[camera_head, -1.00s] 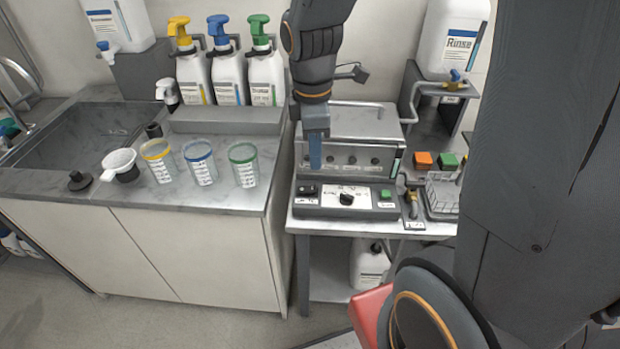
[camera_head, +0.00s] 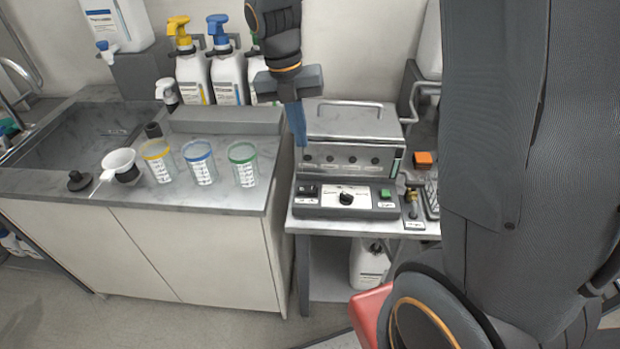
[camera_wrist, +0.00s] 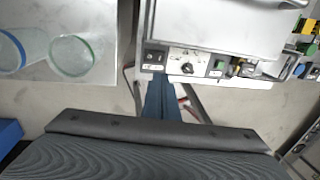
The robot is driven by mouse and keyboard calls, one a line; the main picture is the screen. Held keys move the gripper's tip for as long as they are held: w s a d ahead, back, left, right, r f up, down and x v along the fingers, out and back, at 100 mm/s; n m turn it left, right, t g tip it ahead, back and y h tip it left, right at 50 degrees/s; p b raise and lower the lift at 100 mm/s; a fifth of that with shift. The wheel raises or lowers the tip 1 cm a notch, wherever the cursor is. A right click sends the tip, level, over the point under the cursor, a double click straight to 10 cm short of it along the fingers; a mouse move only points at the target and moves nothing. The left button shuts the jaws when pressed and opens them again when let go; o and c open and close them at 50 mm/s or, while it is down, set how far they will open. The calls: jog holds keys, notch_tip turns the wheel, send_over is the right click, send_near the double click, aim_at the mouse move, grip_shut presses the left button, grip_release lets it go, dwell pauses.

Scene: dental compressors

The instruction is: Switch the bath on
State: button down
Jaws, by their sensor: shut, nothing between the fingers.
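The bath (camera_head: 352,130) is a steel box with a lidded top and handle, on a small metal table. Its front control panel (camera_head: 330,212) has a black rocker switch (camera_head: 307,190) at the left, a black dial (camera_head: 346,198) in the middle and a green button (camera_head: 385,194) at the right. The switch also shows in the wrist view (camera_wrist: 153,57). My gripper (camera_head: 300,143) is shut and empty, its blue fingers pointing down above the panel's left end, apparently apart from the switch. In the wrist view the fingertips (camera_wrist: 160,78) appear just below the switch.
Three measuring cups stand on the left counter, the green-rimmed one (camera_head: 243,164) nearest the bath. Pump bottles (camera_head: 190,70) stand behind them. An orange block (camera_head: 424,160) and a small brass-coloured fitting (camera_head: 412,200) are right of the bath.

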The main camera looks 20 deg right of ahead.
aim_at(307, 189)
jog(key=shift+f, duration=0.15)
jog(key=f+p, duration=0.1)
jog(key=f, duration=0.3)
jog(key=d+f+p, duration=0.1)
jog(key=f, duration=0.4)
jog(key=s+d+f+p, duration=0.1)
jog(key=f, duration=0.3)
jog(key=shift+f, duration=0.3)
jog(key=shift+d+f, duration=0.1)
jog(key=shift+f, duration=0.05)
jog(key=shift+p, duration=0.3)
jog(key=shift+w+a+p, duration=0.3)
jog(key=shift+a+p, duration=0.05)
jog(key=shift+a, duration=0.45)
jog(key=shift+r+p, duration=0.75)
jog(key=shift+r, duration=0.15)
notch_tip(307, 189, up, 12)
jog(key=a, duration=0.2)
jog(key=shift+w+r+b, duration=0.15)
jog(key=shift+w+b, duration=0.15)
jog(key=shift+w, duration=0.15)
